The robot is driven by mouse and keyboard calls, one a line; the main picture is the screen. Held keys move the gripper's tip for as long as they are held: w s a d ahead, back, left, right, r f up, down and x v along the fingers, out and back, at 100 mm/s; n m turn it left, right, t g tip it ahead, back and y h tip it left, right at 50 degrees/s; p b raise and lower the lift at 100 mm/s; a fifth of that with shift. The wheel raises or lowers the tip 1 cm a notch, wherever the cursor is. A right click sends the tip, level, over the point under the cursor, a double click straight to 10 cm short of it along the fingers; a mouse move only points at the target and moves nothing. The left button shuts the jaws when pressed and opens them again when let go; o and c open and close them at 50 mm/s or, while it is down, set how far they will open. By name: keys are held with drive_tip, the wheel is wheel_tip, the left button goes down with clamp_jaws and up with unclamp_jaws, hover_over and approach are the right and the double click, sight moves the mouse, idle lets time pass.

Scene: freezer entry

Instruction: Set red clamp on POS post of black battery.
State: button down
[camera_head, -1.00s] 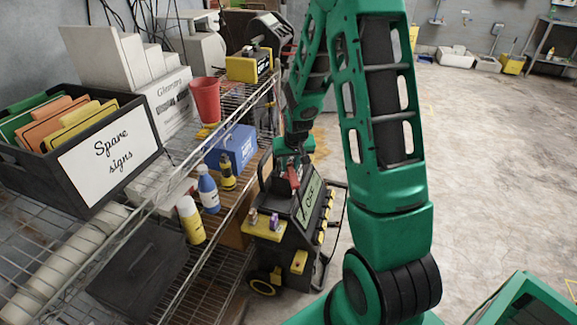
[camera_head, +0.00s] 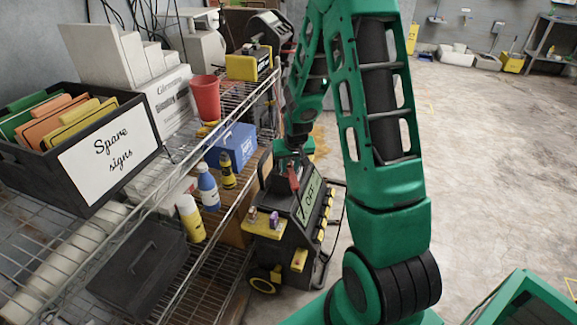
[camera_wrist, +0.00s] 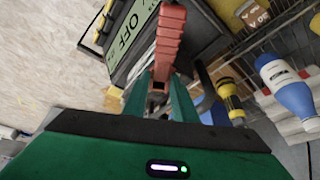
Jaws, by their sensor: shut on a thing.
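My gripper (camera_wrist: 160,92) is shut on the red clamp (camera_wrist: 170,45), whose ribbed red handle points away from the fingers in the wrist view. In the head view the red clamp (camera_head: 293,178) shows as a small red piece below my wrist, in front of the black cart's display; my fingers are mostly hidden there. A yellow-and-black box (camera_head: 248,65) with a dark post on top stands on the upper shelf; I cannot tell if it is the black battery. A black case with a handle (camera_head: 140,268) lies on the lower shelf. No POS mark is readable.
The black wheeled cart (camera_head: 275,238) with an OFF display (camera_head: 309,200) stands beside the wire shelf. The shelf holds a red cup (camera_head: 205,97), a blue box (camera_head: 234,142), bottles (camera_head: 208,186) and a Spare signs bin (camera_head: 108,152).

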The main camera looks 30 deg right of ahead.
drive_tip(key=shift+f, duration=0.65)
drive_tip(key=c, duration=1.4)
unclamp_jaws()
drive_tip(key=shift+o, duration=0.2)
drive_tip(key=v, duration=1)
drive_tip(key=shift+r, duration=0.3)
drive_tip(key=shift+s+a, duration=0.1)
drive_tip(key=shift+s, duration=0.15)
drive_tip(key=s+a+r+g, duration=0.1)
drive_tip(key=s+r, duration=0.3)
drive_tip(key=s, duration=0.6)
drive_tip(key=s+a+r+m+g+y, duration=0.1)
drive_tip(key=s+r, duration=0.3)
drive_tip(key=s, duration=0.7)
drive_tip(key=s+a+r+m+g, duration=0.1)
drive_tip(key=s+r, duration=0.3)
drive_tip(key=s, duration=0.6)
drive_tip(key=shift+s+g+y, duration=0.4)
drive_tip(key=shift+g, duration=0.1)
